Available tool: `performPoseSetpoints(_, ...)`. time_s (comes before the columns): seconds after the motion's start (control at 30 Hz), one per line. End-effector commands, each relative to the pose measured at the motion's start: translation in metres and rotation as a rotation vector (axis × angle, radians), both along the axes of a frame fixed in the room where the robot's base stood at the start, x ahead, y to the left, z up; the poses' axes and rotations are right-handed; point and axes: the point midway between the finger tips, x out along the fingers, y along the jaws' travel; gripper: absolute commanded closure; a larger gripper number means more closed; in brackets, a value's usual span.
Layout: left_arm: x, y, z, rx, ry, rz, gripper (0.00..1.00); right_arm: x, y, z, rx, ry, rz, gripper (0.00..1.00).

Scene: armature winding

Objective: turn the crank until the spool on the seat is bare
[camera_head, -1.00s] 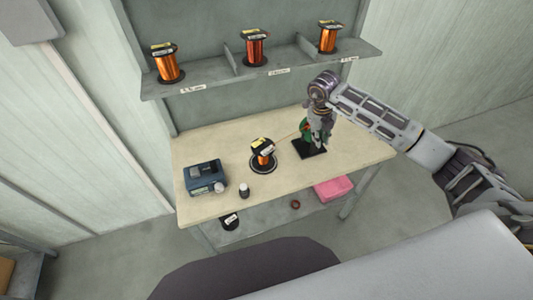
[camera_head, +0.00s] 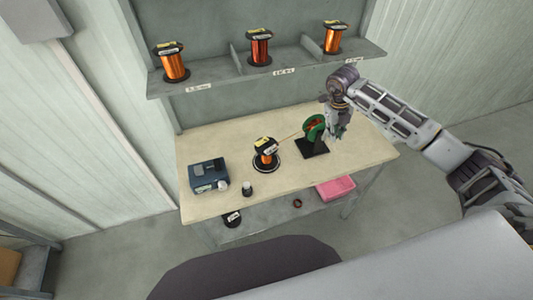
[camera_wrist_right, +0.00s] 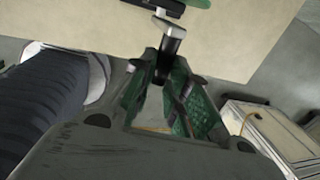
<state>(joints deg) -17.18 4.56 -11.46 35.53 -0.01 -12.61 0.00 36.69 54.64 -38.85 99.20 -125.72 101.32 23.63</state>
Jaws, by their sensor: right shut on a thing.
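The spool (camera_head: 265,152) stands on the round dark seat (camera_head: 266,169) on the bench, with copper-coloured wire showing on it. A thin wire runs from it to the green winder (camera_head: 314,128) on a black base. My right gripper (camera_head: 337,134) is at the right side of the winder. In the right wrist view my right gripper (camera_wrist_right: 166,78) is shut on the crank handle (camera_wrist_right: 172,40), a dark grip with a bright metal end, with green finger pads on both sides. The crank is hardly visible in the head view. My left gripper is not in view.
A dark blue box device (camera_head: 208,175) and a small dark jar (camera_head: 247,189) stand at the bench's left. Several copper spools stand on the upper shelf (camera_head: 275,72). A pink bin (camera_head: 336,189) is on the lower shelf. The bench front (camera_head: 300,178) is clear.

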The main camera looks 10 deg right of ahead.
Motion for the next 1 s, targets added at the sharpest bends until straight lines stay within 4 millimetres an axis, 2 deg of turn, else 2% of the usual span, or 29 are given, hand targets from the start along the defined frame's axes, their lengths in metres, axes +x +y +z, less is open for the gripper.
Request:
performPoseSetpoints(0.43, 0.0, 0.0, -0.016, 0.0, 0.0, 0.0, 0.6, 0.002, -0.04, -0.024, -0.001, 0.002, 0.0, 1.0)
performPoseSetpoints(1.0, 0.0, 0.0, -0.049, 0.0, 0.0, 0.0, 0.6, 0.004, -0.054, -0.064, 0.0, 0.0, 0.001, 1.0)
